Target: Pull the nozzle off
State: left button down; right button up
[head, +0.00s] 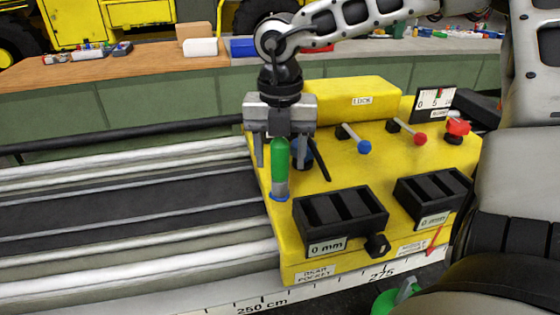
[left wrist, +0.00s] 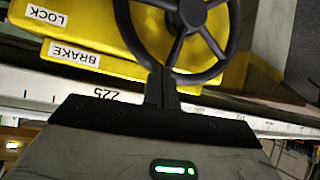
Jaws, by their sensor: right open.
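A green cylinder (head: 280,156) with a grey lower part and a blue ring at its foot stands upright on the yellow carriage (head: 290,240); I take it for the nozzle. The left gripper does not show in the head view.
Beside the cylinder are a dark blue knob, a blue-tipped lever (head: 364,146), a red-tipped lever (head: 419,138) and a red knob (head: 457,126). Two black "0 mm" blocks (head: 362,234) stand in front. Rails and a ruler scale (head: 262,304) run below. A bench (head: 125,75) stands behind.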

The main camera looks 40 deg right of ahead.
jog(key=shift+f, duration=1.25)
